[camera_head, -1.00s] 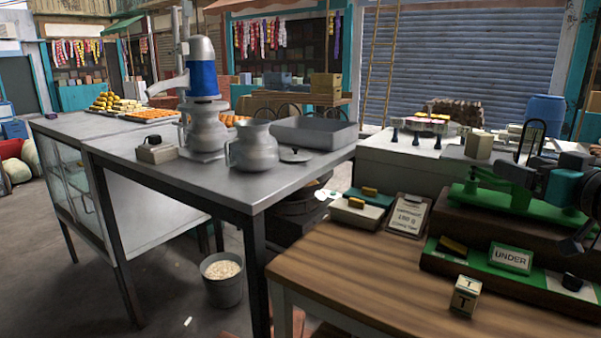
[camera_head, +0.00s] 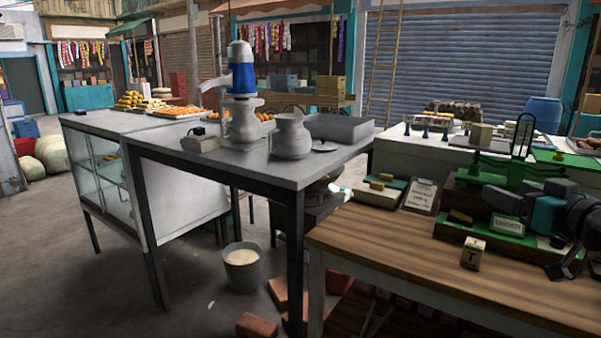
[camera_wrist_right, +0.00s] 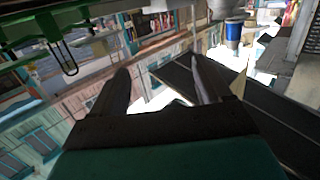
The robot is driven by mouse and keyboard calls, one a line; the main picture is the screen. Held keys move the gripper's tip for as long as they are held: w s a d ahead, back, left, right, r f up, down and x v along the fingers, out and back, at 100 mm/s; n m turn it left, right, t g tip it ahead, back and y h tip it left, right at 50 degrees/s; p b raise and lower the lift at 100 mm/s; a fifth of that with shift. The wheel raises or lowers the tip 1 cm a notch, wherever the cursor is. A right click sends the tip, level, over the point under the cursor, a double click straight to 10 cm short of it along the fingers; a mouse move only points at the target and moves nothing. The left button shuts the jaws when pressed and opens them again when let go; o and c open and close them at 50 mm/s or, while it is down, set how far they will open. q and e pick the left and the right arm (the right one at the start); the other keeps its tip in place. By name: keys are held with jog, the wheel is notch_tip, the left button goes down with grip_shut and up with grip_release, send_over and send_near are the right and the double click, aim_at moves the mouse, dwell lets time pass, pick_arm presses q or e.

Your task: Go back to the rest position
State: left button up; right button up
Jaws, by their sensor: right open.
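My right gripper (camera_head: 497,198) comes in from the right in the head view, with a teal band and dark fingers pointing left. It appears in front of the green balance scale (camera_head: 508,168) on the wooden table. In the right wrist view its two dark fingers (camera_wrist_right: 159,68) stand apart with nothing between them. Whether it touches the scale I cannot tell. My left gripper is not in view.
A wooden table (camera_head: 385,239) stands at the right with a clipboard and an "UNDER" sign. A metal table (camera_head: 240,167) holds a blue-and-steel separator (camera_head: 241,75), a milk can (camera_head: 289,138) and a tray (camera_head: 338,127). A bucket (camera_head: 242,269) and bricks (camera_head: 257,326) are on the floor.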

jog(key=s+a+f+g, duration=0.2)
jog(key=a+f, duration=0.1)
jog(key=f, duration=0.9)
jog(key=s+a+f+g, duration=0.15)
jog(key=a+f, duration=0.25)
jog(key=f, duration=0.7)
jog(key=s+a+f+n+g, duration=0.1)
jog(key=s+a+f+g, duration=0.1)
jog(key=s+a+f, duration=1.5)
jog(key=shift+s+f+g+y, duration=0.3)
jog(key=shift+s+f+g, duration=0.05)
jog(key=shift+s, duration=0.15)
jog(key=shift+n, duration=0.3)
